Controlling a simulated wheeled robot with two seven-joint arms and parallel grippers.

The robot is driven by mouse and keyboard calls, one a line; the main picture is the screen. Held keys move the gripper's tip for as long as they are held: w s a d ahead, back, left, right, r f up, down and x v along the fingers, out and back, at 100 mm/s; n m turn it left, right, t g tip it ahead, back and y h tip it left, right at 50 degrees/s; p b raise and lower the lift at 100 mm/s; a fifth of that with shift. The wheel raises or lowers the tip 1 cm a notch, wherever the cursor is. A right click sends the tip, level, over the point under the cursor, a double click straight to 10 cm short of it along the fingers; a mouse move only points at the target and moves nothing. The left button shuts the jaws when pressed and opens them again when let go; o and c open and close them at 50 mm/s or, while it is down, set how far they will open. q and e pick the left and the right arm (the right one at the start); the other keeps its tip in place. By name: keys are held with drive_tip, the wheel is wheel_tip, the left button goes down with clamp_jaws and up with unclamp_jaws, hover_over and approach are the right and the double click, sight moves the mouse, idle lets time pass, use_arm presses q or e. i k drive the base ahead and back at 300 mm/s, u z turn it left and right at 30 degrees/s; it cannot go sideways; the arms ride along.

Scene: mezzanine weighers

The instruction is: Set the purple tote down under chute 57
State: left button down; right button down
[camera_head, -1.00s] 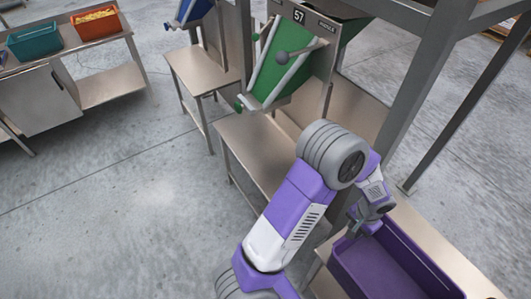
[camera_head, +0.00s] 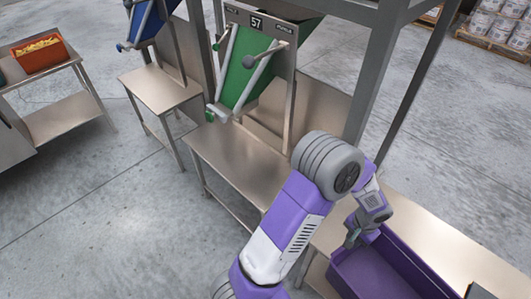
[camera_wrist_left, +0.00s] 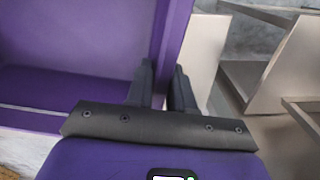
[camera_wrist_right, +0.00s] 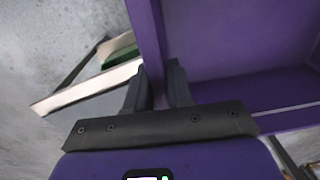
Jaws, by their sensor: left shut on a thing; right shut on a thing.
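The purple tote (camera_head: 392,268) is at the lower right of the head view, its near part cut off by the frame. My left gripper (camera_wrist_left: 163,72) is shut on one wall of it, and my right gripper (camera_wrist_right: 158,70) is shut on another wall. The tote's inside looks empty where it shows. It appears over the bare steel bench at the right; I cannot tell whether it touches. Chute 57 (camera_head: 243,72) is green, with its number plate on top, left of my left arm. The steel bench top (camera_head: 232,152) under its mouth is bare.
A blue chute (camera_head: 143,22) over another bench (camera_head: 160,90) stands to the left. An orange-red tote (camera_head: 38,55) with yellow contents sits on a table at far left. A grey frame post (camera_head: 378,85) rises right of chute 57. Pallets of tubs (camera_head: 505,25) stand at the back right.

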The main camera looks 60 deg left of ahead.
sight(241, 153)
drive_tip(key=z, duration=2.25)
drive_tip(key=k, duration=2.7)
drive_tip(key=u, duration=2.65)
drive_tip(key=i, duration=0.35)
drive_tip(key=z, duration=0.05)
